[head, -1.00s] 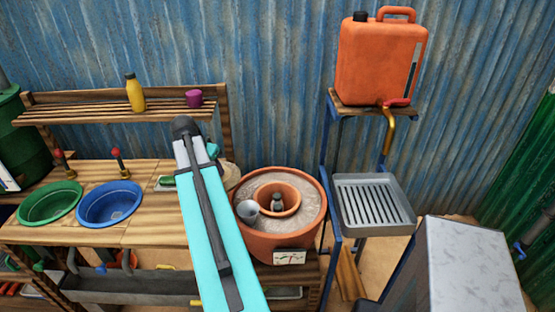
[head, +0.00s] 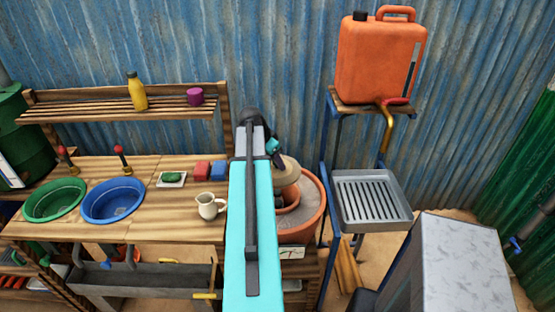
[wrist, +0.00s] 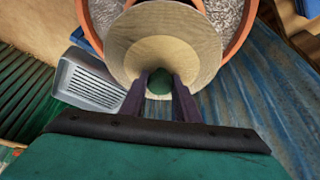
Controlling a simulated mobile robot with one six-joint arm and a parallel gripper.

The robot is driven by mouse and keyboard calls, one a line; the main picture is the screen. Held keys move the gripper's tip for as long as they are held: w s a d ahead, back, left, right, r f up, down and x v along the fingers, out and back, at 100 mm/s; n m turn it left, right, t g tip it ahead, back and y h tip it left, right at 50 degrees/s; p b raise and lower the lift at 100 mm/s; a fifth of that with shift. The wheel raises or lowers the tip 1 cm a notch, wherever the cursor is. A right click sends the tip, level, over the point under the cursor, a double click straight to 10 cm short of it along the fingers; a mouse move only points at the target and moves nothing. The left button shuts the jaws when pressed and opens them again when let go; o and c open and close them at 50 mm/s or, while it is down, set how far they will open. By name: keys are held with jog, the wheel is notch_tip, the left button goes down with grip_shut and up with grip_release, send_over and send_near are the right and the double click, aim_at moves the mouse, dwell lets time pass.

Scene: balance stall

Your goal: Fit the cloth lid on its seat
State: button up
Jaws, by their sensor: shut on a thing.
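The cloth lid is a round beige disc (wrist: 120,48) with a dark green knob (wrist: 159,84) at its middle. My gripper (wrist: 160,82) is shut on the knob in the wrist view. In the head view the lid (head: 287,172) shows beside my arm, held over the back of a terracotta pot (head: 314,222). The pot holds a ring of grey sand around a smaller inner pot (head: 289,208). The lid appears above the pot, not resting on it. My arm hides the pot's left side; the fingertips are hidden in the head view.
A cream jug (head: 209,206), red block (head: 202,171) and blue block (head: 219,170) stand on the wooden counter (head: 150,228) to the left. A grey slatted tray (head: 343,205) on a blue stand is close on the pot's right. An orange jerrycan (head: 375,60) stands above it.

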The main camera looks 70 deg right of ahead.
jog(key=shift+f, duration=0.1)
notch_tip(320, 180, down, 10)
jog(key=b, duration=0.5)
jog(key=shift+f+b, duration=0.25)
jog(key=shift+b, duration=0.1)
dwell(0.8)
dwell(0.5)
jog(key=shift+f, duration=0.1)
dwell(0.4)
jog(key=shift+f+b, duration=0.3)
jog(key=shift+b, duration=0.15)
dwell(0.7)
dwell(0.3)
jog(key=o, duration=1.7)
jog(key=shift+s+a, duration=0.1)
